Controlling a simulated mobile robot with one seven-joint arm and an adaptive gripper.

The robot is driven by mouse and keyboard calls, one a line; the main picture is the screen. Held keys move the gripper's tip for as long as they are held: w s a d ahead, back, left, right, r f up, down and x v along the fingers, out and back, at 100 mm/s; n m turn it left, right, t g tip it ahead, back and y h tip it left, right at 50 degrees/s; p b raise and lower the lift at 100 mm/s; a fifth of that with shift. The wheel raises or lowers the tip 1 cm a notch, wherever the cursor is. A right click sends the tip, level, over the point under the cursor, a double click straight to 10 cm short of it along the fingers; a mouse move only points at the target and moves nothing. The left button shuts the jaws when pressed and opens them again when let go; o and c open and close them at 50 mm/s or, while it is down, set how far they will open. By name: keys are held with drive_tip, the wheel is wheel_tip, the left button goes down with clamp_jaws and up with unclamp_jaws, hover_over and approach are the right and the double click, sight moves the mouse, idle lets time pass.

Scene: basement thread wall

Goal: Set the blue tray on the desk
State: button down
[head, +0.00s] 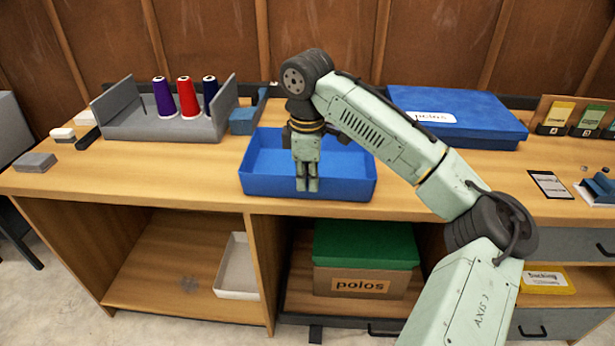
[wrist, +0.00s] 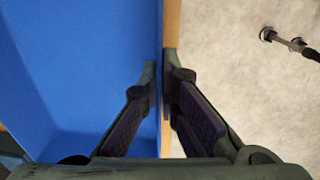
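The blue tray (head: 345,188) is at the middle of the wooden desk (head: 420,201), close to its front edge. It looks level, and its visible inside looks empty. I cannot tell whether its base touches the desktop. My gripper (head: 306,188) points down at the tray's front wall. In the wrist view my gripper (wrist: 160,85) has one finger inside the tray (wrist: 85,60) and one outside, closed on the thin wall between them. A strip of the desk (wrist: 172,25) shows beside that wall. My arm hides part of the tray's back right.
A grey rack (head: 160,128) with several thread cones stands left of the tray. A blue lidded box (head: 460,110) labelled polos lies behind right. Small grey and white blocks (head: 36,162) lie at the far left. Cards and small items occupy the right end. Open shelves sit below.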

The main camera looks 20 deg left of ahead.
drive_tip(key=c, duration=2.3)
unclamp_jaws()
drive_tip(key=shift+f, duration=0.15)
drive_tip(key=o, duration=0.5)
wheel_tip(320, 180, up, 12)
drive_tip(key=shift+s+d+r, duration=0.15)
drive_tip(key=shift+s+r, duration=0.05)
drive_tip(key=shift+s, duration=0.2)
